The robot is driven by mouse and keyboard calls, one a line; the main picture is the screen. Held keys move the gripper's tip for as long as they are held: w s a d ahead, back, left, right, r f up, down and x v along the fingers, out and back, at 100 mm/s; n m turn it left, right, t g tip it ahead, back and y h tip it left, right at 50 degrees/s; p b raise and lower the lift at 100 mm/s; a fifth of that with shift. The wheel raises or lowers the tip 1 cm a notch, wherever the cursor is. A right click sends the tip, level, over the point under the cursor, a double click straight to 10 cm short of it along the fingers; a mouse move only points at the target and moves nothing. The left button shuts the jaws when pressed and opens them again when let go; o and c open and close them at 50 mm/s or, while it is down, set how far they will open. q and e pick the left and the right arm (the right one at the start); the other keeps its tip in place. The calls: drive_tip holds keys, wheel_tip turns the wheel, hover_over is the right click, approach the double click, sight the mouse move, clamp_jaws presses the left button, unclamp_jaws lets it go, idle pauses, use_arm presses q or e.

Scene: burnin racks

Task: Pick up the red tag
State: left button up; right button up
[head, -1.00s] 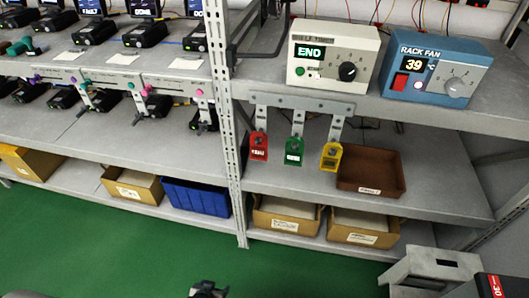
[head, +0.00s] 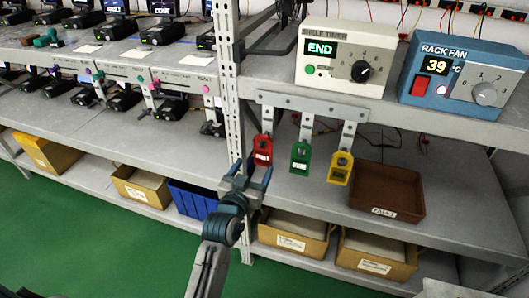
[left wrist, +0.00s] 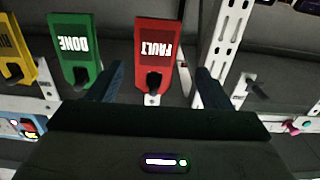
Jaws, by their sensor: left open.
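The red tag (head: 262,150) hangs from the left hook of a metal bracket (head: 312,106) under the upper shelf. In the left wrist view the red tag (left wrist: 159,52) shows the upside-down word FAULT and lies ahead between the two fingers. My left gripper (head: 247,176) is open and empty, just below the red tag in the head view. In the left wrist view its fingers (left wrist: 158,86) stand apart on either side of the tag's hole end. I cannot tell any contact. My right gripper is not in view.
A green tag (head: 300,158) and a yellow tag (head: 340,168) hang to the right. A brown tray (head: 386,206) stands on the lower shelf. A rack upright (head: 229,90) is close at the left. A timer box (head: 341,60) and a blue fan box (head: 461,75) stand above.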

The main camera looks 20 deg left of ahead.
sight(262, 155)
use_arm(q)
drive_tip(key=shift+w, duration=1.05)
drive_tip(key=shift+w+d+r+p, duration=0.1)
drive_tip(key=shift+w+d+p, duration=0.1)
drive_tip(key=shift+w+p, duration=0.25)
drive_tip(key=w, duration=0.3)
drive_tip(key=shift+w+d+p, duration=0.2)
drive_tip(key=shift+w+p, duration=0.1)
drive_tip(key=shift+w, duration=0.4)
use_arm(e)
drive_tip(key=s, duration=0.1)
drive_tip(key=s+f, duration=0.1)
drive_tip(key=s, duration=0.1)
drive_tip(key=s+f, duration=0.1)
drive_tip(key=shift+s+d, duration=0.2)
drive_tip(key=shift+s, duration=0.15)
use_arm(q)
drive_tip(key=shift+s, duration=0.1)
drive_tip(key=c, duration=1)
